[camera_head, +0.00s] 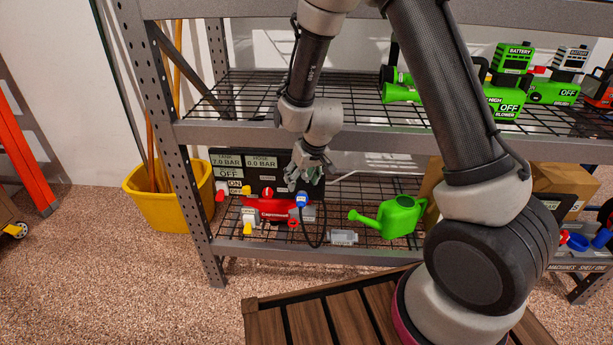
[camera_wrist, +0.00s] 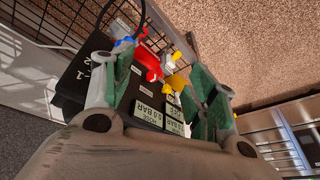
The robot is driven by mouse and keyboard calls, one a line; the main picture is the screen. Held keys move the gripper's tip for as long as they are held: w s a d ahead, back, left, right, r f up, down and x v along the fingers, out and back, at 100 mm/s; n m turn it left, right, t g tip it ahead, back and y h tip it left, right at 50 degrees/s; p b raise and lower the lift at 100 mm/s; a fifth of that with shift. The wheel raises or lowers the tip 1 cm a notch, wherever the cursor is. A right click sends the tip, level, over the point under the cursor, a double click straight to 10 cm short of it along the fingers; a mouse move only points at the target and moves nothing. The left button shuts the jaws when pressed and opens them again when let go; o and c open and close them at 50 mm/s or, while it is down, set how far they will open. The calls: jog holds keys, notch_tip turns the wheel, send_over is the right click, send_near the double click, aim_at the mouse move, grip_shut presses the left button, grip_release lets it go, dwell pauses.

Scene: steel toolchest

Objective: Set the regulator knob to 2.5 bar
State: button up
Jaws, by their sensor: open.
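The air compressor has a red tank (camera_head: 265,209) and a black panel (camera_head: 285,164) on the lower shelf at the left. Its displays (camera_head: 244,161) read tank 7.0 bar, hose 0.0 bar and OFF. A blue knob-like part (camera_head: 301,200) sits just below my gripper (camera_head: 306,178); I cannot tell whether it is the regulator knob. In the wrist view my gripper (camera_wrist: 160,82) is open and empty, with green-padded fingers apart. Between and beyond them are the red tank (camera_wrist: 148,64), a yellow part (camera_wrist: 177,82) and the displays (camera_wrist: 149,115). White numerals mark the black panel (camera_wrist: 84,78).
A green watering can (camera_head: 390,216) and a small grey object (camera_head: 342,237) stand right of the compressor. A black hose (camera_head: 310,240) hangs beside it. The upper shelf's front beam (camera_head: 240,133) runs behind my arm. A yellow bucket (camera_head: 172,205) stands left of the rack.

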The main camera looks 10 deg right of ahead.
jog(key=w+a+f+t, duration=0.2)
jog(key=w+f, duration=0.3)
jog(key=w, duration=0.1)
jog(key=n+t+h, duration=0.2)
jog(key=t+h, duration=0.5)
jog(key=t, duration=0.5)
send_near(306, 176)
jog(key=w, duration=0.3)
jog(key=x, duration=0.7)
jog(key=shift+w+d, duration=0.2)
jog(key=shift+d, duration=0.2)
jog(key=c, duration=1)
